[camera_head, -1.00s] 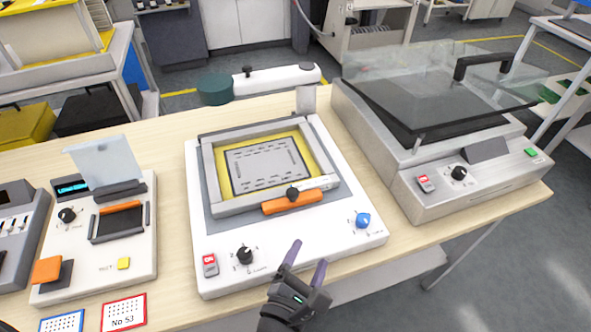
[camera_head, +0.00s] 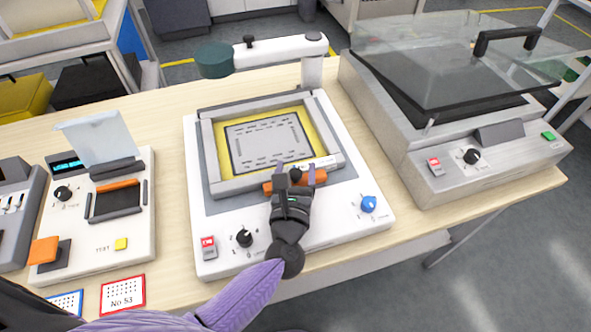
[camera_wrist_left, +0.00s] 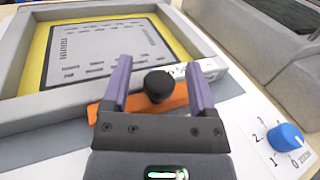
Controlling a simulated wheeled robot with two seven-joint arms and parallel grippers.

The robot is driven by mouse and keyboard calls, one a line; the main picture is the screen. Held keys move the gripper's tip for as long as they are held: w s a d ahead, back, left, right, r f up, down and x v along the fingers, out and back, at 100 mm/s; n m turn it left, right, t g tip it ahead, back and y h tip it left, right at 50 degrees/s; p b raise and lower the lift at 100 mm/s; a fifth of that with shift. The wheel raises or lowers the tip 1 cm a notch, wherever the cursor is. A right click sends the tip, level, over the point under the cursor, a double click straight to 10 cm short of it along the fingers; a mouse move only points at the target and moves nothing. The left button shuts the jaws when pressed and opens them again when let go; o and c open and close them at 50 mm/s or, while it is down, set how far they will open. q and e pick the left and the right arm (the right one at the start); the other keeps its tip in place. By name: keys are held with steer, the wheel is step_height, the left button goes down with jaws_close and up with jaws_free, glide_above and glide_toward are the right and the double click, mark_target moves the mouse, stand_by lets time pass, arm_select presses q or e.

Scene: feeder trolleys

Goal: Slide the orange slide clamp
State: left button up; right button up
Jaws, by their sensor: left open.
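The orange slide clamp (camera_head: 321,177) lies along the front bar of the grey frame on the white machine in the middle of the table. In the left wrist view the orange clamp (camera_wrist_left: 180,92) carries a round black knob (camera_wrist_left: 158,85). My left gripper (camera_head: 296,178) is over the clamp and hides part of it. In the wrist view its two purple fingers (camera_wrist_left: 160,86) are open, one on each side of the black knob, with gaps on both sides. My right gripper is not in view.
The machine has a blue dial (camera_head: 368,204), a black dial (camera_head: 244,237) and a red switch (camera_head: 208,245) at its front. A green-headed arm (camera_head: 215,60) stands at its back. A glass-lidded unit (camera_head: 480,170) is at the right, a smaller tester (camera_head: 130,255) at the left.

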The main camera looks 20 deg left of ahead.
arm_select(q)
jaws_close()
stand_by(0.3)
stand_by(1.1)
